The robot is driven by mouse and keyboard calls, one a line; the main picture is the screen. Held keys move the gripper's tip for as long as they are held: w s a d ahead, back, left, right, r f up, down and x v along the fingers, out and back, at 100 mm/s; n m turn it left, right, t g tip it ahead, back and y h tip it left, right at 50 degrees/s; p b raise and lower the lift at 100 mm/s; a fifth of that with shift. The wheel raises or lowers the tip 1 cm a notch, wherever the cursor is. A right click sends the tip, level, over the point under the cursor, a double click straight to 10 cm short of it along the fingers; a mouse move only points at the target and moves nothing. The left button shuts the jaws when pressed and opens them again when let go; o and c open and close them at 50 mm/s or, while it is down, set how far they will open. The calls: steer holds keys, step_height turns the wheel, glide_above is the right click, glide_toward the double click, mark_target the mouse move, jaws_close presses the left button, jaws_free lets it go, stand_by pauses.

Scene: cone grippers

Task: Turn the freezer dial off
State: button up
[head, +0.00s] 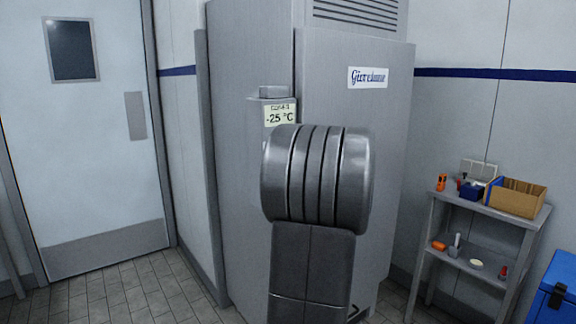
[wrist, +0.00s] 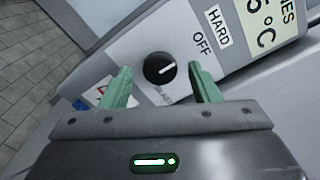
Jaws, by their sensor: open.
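The freezer (head: 340,95) is a tall grey cabinet in the middle of the head view. A small sign (head: 280,114) on it reads -25 °C. The freezer dial (wrist: 160,68) is a round black knob with a white pointer line, seen in the wrist view on a light plate. The word OFF (wrist: 203,44) is printed up and right of the dial, with HARD beyond it. The pointer line slants toward the upper right. My gripper (wrist: 157,85) is open, its two green fingers on either side of the dial, with no clear contact. My arm hides the dial in the head view.
A grey side table (head: 487,213) at the right holds a cardboard box (head: 515,197) and small items. A blue cooler (head: 558,290) stands at the lower right. A white door (head: 85,130) is at the left. Tiled floor (head: 130,290) lies clear before the door.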

steer(key=b+v, duration=0.1)
steer(key=v, duration=1.2)
steer(key=shift+s+d, duration=0.2)
steer(key=shift+s, duration=0.1)
steer(key=shift+w, duration=0.1)
steer(key=p+x, duration=0.1)
steer(key=x, duration=1.2)
steer(key=shift+w+a, duration=0.25)
steer(key=shift+s+d, duration=0.1)
